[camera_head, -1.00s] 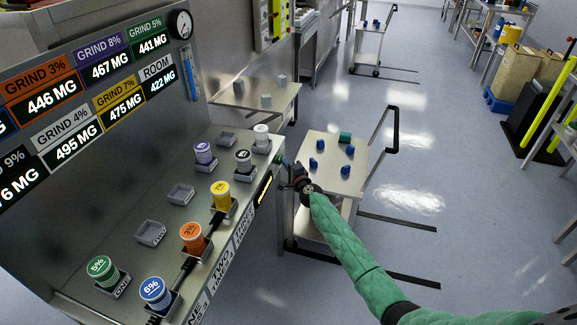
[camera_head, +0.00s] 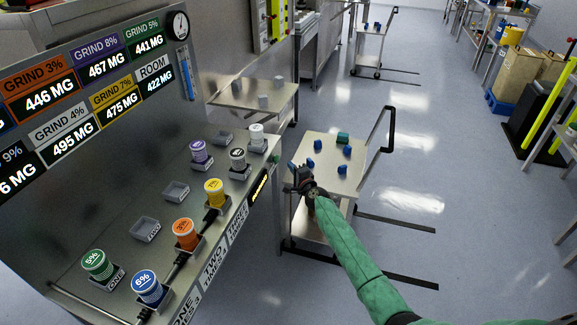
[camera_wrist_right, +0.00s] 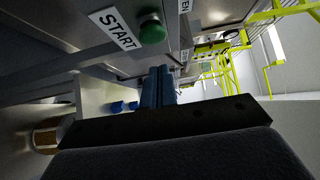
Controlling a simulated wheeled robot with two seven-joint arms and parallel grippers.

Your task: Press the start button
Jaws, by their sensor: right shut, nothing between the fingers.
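The green start button (camera_head: 275,158) sits on the front edge of the steel bench, near its far right corner. In the right wrist view the round green button (camera_wrist_right: 152,30) stands out from a steel face beside a white START label (camera_wrist_right: 113,28). My right gripper (camera_head: 292,166) is just to the right of the button, with a small gap between them in the head view. Its blue fingers (camera_wrist_right: 159,86) are closed together and empty, pointing toward the panel below the button in the wrist view. My left gripper is not in view.
The steel bench (camera_head: 165,215) holds several colored-lid canisters in holders. A cart (camera_head: 330,180) with several small blue pieces stands behind my right gripper. A steel table (camera_head: 235,95) with grey blocks is farther back.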

